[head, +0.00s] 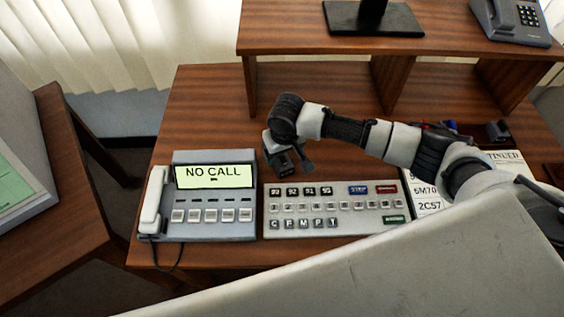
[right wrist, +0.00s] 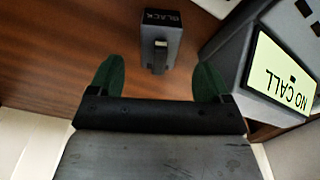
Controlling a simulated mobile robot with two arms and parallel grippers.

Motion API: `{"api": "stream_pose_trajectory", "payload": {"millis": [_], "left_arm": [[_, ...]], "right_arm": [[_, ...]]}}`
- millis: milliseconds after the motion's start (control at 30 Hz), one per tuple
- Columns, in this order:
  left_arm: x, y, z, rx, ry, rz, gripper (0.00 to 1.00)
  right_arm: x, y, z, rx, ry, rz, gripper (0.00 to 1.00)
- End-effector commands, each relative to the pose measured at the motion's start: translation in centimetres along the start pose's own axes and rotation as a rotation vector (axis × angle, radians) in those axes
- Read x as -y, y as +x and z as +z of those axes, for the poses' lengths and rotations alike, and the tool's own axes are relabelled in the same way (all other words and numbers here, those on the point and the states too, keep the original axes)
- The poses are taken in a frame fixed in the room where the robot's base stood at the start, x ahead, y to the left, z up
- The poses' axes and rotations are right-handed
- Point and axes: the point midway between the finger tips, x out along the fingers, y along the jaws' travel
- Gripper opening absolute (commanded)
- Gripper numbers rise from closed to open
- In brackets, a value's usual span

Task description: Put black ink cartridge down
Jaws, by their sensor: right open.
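The black ink cartridge (right wrist: 160,40) is a small dark block with the word BLACK on its end face. In the right wrist view it appears to be on the brown wooden desk (right wrist: 60,50), between and just beyond the two green-padded fingers. My right gripper (right wrist: 158,80) is open, with a gap on each side of the cartridge. In the head view the right gripper (head: 288,160) points down over the desk, behind the button panel. The cartridge cannot be told clearly from the gripper there. My left gripper is not in view.
A grey desk phone (head: 212,200) showing NO CALL stands left of the gripper. A button panel (head: 335,207) lies in front, with a printed sheet (head: 432,195) at its right. A raised wooden shelf (head: 330,38) spans the back. The desk's back left is clear.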

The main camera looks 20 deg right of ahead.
Motion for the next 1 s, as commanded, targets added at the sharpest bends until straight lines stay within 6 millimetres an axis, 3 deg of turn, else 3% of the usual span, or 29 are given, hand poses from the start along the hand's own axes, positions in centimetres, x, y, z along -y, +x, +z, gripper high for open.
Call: {"api": "stream_pose_trajectory", "payload": {"millis": [300,567,933,1000], "left_arm": [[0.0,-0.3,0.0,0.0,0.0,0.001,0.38],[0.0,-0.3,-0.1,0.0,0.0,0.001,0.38],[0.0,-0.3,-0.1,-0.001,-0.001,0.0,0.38],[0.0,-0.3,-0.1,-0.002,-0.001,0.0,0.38]], "right_arm": [[0.0,4.3,-0.2,0.0,-0.001,0.0,0.79],[0.0,4.7,-0.2,-0.001,-0.002,0.0,0.79],[-0.1,4.7,-0.2,-0.001,-0.001,0.0,0.25],[-0.1,4.7,-0.2,-0.001,-0.001,0.0,0.21]]}}
